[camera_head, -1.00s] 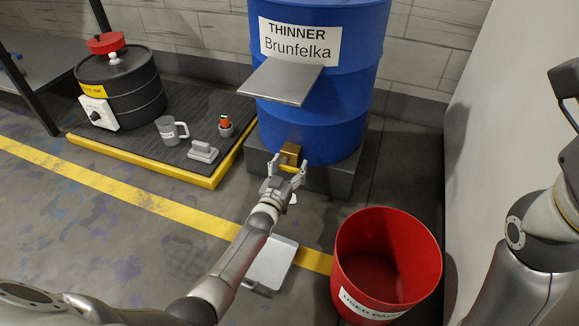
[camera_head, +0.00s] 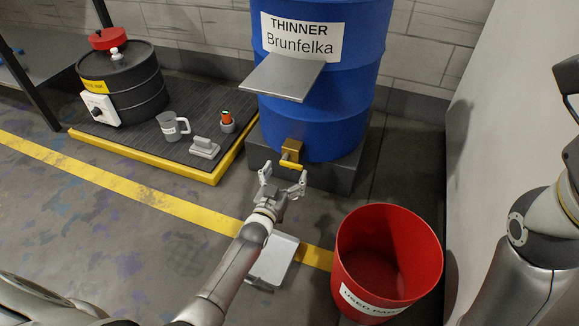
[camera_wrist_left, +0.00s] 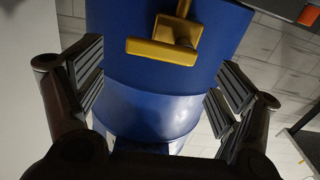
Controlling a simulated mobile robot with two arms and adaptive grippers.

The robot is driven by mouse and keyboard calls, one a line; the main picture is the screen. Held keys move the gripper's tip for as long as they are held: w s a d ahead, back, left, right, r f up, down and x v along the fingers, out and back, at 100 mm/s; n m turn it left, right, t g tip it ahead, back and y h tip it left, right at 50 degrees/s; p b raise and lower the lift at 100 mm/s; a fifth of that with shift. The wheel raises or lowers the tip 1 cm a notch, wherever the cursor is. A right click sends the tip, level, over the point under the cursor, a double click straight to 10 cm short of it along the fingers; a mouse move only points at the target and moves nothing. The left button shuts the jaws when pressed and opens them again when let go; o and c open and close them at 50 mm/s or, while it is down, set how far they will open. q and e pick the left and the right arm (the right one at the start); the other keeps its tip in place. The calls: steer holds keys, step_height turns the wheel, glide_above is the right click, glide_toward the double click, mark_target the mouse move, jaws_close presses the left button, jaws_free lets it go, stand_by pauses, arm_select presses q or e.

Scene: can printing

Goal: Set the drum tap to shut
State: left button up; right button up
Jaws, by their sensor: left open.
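The blue thinner drum (camera_head: 318,100) stands at the back centre. Its brass tap (camera_head: 292,150) is low on the front, with a yellow handle (camera_head: 291,165). In the left wrist view the handle (camera_wrist_left: 162,51) lies crosswise, roughly level in the picture, in front of the tap body (camera_wrist_left: 177,30). My left gripper (camera_head: 284,177) is open and empty, just in front of and below the tap, apart from the handle. Its spread fingers (camera_wrist_left: 157,85) frame the drum in the wrist view. My right arm shows at the right edge; its gripper is not seen.
A pale flat tray (camera_head: 272,262) lies under my left arm. A yellow-edged platform (camera_head: 150,160) at left holds a black drum (camera_head: 135,88), a grey mug (camera_head: 172,126) and small items. A grey shelf (camera_head: 283,77) juts above the tap.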

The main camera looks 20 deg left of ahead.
arm_select(q)
steer(key=shift+s, duration=1.4)
